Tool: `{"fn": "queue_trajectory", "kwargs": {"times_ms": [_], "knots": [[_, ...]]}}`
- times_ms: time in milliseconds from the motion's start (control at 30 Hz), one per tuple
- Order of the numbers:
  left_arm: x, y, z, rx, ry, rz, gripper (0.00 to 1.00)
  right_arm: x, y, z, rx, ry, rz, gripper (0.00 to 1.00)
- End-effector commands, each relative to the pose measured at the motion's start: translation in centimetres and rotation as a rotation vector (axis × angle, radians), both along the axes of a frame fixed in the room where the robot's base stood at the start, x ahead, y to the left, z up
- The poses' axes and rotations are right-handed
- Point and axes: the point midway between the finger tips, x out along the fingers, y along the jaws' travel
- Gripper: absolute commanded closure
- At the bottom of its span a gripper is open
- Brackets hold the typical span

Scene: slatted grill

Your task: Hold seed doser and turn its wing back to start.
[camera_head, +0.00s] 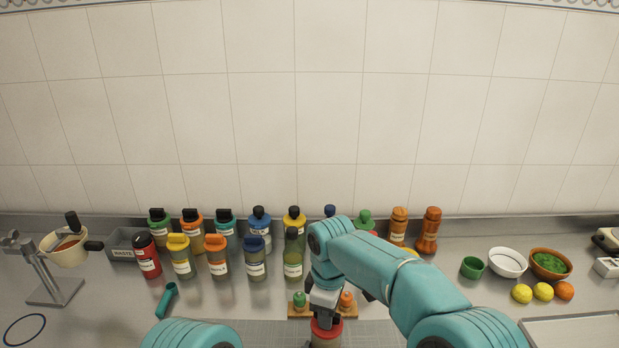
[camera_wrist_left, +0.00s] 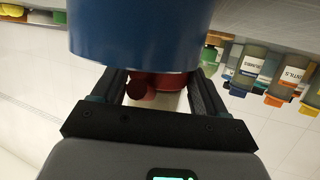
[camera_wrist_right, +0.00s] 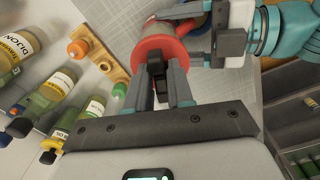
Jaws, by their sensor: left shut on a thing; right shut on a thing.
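The seed doser shows in the head view as a red-rimmed round part (camera_head: 326,332) at the bottom centre, partly cut off. In the right wrist view its red body (camera_wrist_right: 150,46) carries a black wing (camera_wrist_right: 157,72). My right gripper (camera_wrist_right: 163,90) is shut on that wing; it also shows above the doser in the head view (camera_head: 325,305). My left gripper (camera_wrist_left: 160,82) is shut on the doser's body, seen as red between its fingers (camera_wrist_left: 168,80). A large blue cylinder (camera_wrist_left: 135,35) hides the upper part of that view. My left gripper is hidden in the head view.
A wooden stand with green and orange knobs (camera_head: 300,312) is just behind the doser. Several labelled bottles (camera_head: 217,262) stand to the left, near a grey waste bin (camera_head: 122,246). Bowls (camera_head: 549,264) and fruit (camera_head: 543,291) lie at the right. Tiled wall closes the back.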

Motion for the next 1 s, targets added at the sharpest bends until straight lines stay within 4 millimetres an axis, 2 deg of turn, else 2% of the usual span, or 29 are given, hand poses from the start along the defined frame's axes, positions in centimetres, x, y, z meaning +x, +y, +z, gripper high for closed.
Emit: {"fn": "queue_trajectory", "kwargs": {"times_ms": [167,400,533,700,733,800,833,1000], "knots": [[0.03,0.00,0.05,-0.001,-0.001,0.000,0.64,0.01,0.01,0.06,-0.001,-0.001,0.184,1.00],[0.03,0.00,0.04,-0.001,-0.001,0.000,0.64,0.01,0.01,0.07,-0.001,-0.001,0.201,1.00],[0.02,0.00,0.04,-0.001,-0.001,0.000,0.64,0.02,0.02,0.07,-0.001,-0.001,0.293,1.00],[0.01,0.01,0.04,-0.001,-0.001,0.000,0.64,0.01,0.02,0.07,-0.002,-0.001,0.307,1.00],[0.01,0.01,0.03,-0.001,-0.001,0.000,0.64,0.01,0.02,0.07,-0.002,-0.001,0.307,0.75],[0.02,0.00,0.04,0.000,-0.001,0.000,0.64,0.01,0.03,0.07,-0.001,-0.001,0.306,0.52],[0.02,0.00,0.04,0.000,-0.001,0.000,0.64,0.01,0.03,0.07,-0.001,-0.001,0.306,0.48],[0.03,0.00,0.05,0.000,-0.001,0.000,0.64,0.01,0.02,0.05,-0.001,0.000,0.305,0.48]]}}
